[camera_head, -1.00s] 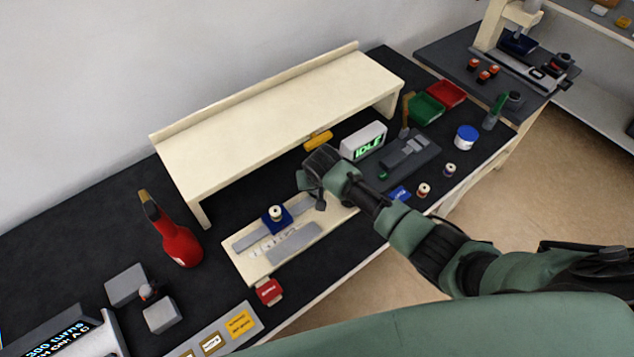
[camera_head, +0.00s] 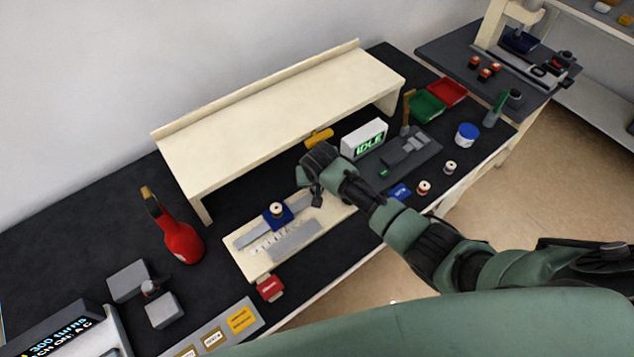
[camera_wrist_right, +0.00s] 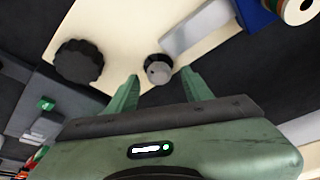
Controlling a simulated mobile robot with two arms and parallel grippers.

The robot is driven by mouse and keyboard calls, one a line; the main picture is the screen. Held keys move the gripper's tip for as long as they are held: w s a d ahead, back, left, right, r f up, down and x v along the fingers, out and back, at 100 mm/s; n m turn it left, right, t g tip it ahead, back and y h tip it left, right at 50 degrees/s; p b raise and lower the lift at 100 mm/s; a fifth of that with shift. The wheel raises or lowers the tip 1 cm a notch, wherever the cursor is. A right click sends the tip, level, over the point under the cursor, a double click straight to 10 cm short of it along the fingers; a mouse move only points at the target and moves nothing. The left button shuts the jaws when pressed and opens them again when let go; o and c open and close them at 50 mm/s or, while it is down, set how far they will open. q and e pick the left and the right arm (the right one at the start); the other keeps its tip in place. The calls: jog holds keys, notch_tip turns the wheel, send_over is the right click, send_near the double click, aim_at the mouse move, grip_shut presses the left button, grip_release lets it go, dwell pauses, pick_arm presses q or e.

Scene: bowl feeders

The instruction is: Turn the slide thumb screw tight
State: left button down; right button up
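My right gripper (camera_wrist_right: 161,77) is open over the cream board (camera_wrist_right: 120,20). Its fingertips lie on either side of a small round grey knob (camera_wrist_right: 158,69), and I see a gap on both sides. A larger black ribbed knob (camera_wrist_right: 78,62) sits on the board to the left. I cannot tell for certain which knob is the slide thumb screw. The blue slide (camera_head: 279,217) carries a spool (camera_head: 277,209) on the board's metal rail (camera_wrist_right: 200,30). My left gripper is not in view.
A white box reading IDLE (camera_head: 365,139) and a dark grey fixture (camera_head: 405,155) stand right of the arm. A cream shelf (camera_head: 280,110) stands behind. A red bottle (camera_head: 180,240) is at left, a red block (camera_head: 270,288) at the front edge.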

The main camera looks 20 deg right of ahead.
jog(key=shift+s, duration=0.1)
jog(key=v, duration=0.7)
jog(key=shift+r+b, duration=0.35)
jog(key=shift+r, duration=0.05)
